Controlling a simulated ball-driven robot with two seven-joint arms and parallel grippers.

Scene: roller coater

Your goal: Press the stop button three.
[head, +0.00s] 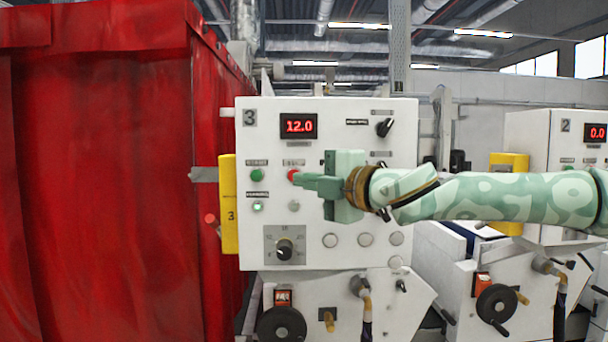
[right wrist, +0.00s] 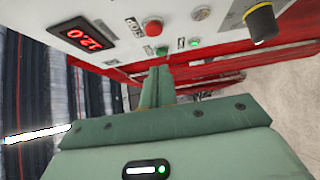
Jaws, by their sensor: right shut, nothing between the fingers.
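The control panel marked 3 (head: 330,255) is a white box with a lit red display reading 12.0 (head: 299,126). In the right wrist view the red button (right wrist: 153,27) shows beside a STOP label (right wrist: 133,25). There the shut, empty fingers of my right gripper (right wrist: 160,72) point toward the panel, with their tips apart from the button in the picture. My left gripper is out of view.
A green button (head: 257,175) and a lit green lamp (head: 257,207) sit left of the stop button. A dial (head: 284,248) is below. A yellow plate (head: 229,204) and red curtain (head: 100,180) stand left. Panel 2 (head: 560,150) is at right.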

